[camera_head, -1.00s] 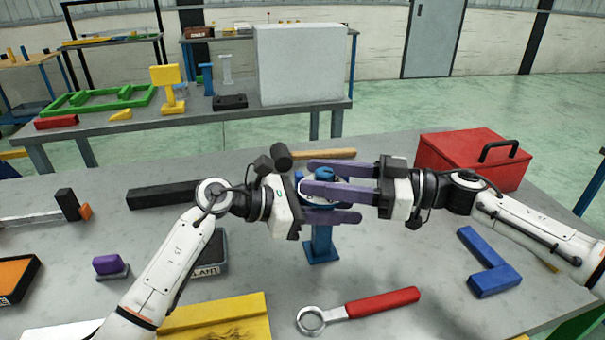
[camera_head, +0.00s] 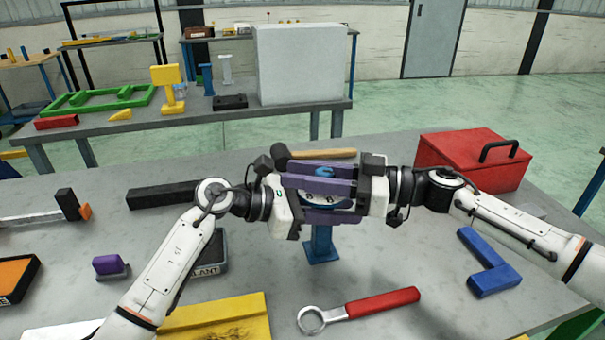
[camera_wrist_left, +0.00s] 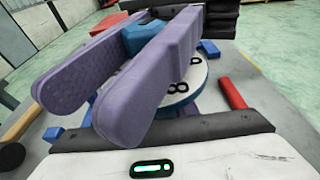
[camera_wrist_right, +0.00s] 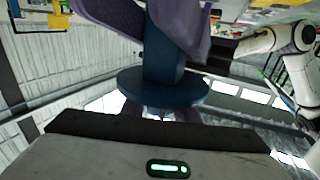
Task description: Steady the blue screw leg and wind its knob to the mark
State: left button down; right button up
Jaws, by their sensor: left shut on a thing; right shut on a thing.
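The blue screw leg (camera_head: 322,243) stands upright on the bench in the head view. Its white numbered dial (camera_head: 328,200) shows partly between purple fingers. Its blue knob (camera_head: 324,169) sits above the dial and also shows in the left wrist view (camera_wrist_left: 142,37). I cannot make out the mark.
A ring spanner with a red handle (camera_head: 380,303) lies in front. A blue angled block (camera_head: 489,263) and a red toolbox (camera_head: 470,160) are on the right. A wooden-handled hammer (camera_head: 322,154) lies behind the grippers. A yellow piece (camera_head: 220,318) lies front left.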

jog(key=shift+t, duration=0.3)
jog(key=m+t+h, duration=0.1)
jog(key=m+t, duration=0.1)
jog(key=w+m+t+h, duration=0.1)
jog(key=m+t, duration=0.1)
jog(key=t, duration=0.1)
jog(key=m+t+h, duration=0.2)
jog(key=t, duration=0.1)
jog(key=shift+w+d, duration=0.25)
jog(key=shift+w, duration=0.05)
jog(key=m+t+h, duration=0.2)
jog(key=h, duration=0.1)
jog(key=w+d+m+t+h, duration=0.1)
jog(key=m+t, duration=0.1)
jog(key=shift+h, duration=0.3)
jog(key=shift+m+t, duration=0.3)
jog(key=shift+m, duration=0.1)
jog(key=shift+w+d+f+h, duration=0.1)
jog(key=shift+d+h, duration=0.1)
jog(key=shift+h, duration=0.3)
jog(key=o, duration=1.1)
jog(key=shift+c, duration=0.2)
jog(key=shift+d, duration=0.1)
